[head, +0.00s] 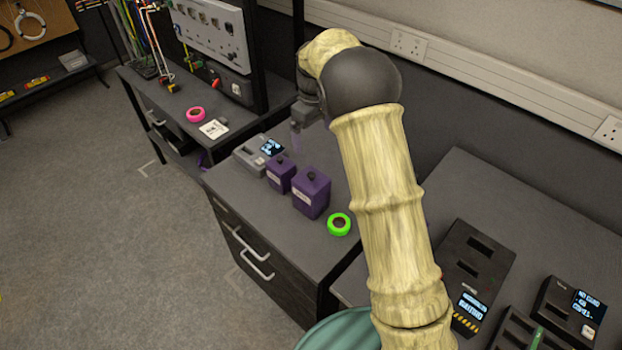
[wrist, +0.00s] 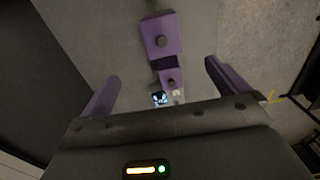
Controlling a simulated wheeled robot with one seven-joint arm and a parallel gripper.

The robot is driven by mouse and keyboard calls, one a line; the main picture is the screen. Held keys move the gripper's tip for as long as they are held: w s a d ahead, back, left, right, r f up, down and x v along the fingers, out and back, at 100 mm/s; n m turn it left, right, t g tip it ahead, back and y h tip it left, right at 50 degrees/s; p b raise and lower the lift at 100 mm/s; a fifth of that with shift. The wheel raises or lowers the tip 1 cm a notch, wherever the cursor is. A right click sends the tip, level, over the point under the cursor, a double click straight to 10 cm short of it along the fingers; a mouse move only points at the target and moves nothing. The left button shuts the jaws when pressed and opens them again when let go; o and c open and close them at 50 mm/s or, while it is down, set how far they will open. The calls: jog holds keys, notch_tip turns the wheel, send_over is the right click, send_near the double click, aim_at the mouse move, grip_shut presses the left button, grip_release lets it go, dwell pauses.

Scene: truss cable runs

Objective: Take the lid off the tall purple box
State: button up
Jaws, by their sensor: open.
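The tall purple box (head: 309,202) stands on the dark bench top with its lid on and a dark round knob (head: 311,175) on top. In the wrist view the same box (wrist: 160,24) shows from above, near the top of the picture. A smaller purple box (head: 279,179), also lidded and knobbed, stands just left of it; it also shows in the wrist view (wrist: 178,74). My gripper (head: 296,140) is in the air above and behind the boxes, partly hidden by my arm. In the wrist view its fingers (wrist: 162,76) are wide apart with nothing held.
A grey device with a screen (head: 251,156) stands left of the small box. A green tape roll (head: 339,224) lies right of the tall box. A dark post (head: 298,40) and wall are behind. Dark devices (head: 470,265) sit on the right bench.

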jog(key=p, duration=0.3)
send_over(313, 175)
jog(key=f, duration=1.1)
jog(key=shift+w, duration=0.25)
jog(key=shift+s+f+p, duration=0.15)
jog(key=shift+f+p, duration=0.3)
jog(key=shift+p, duration=0.1)
notch_tip(313, 175, down, 4)
jog(key=shift+f+p, duration=0.1)
jog(key=shift+p, duration=0.8)
jog(key=shift+s, duration=0.1)
jog(key=c, duration=0.9)
jog(key=shift+c, duration=0.2)
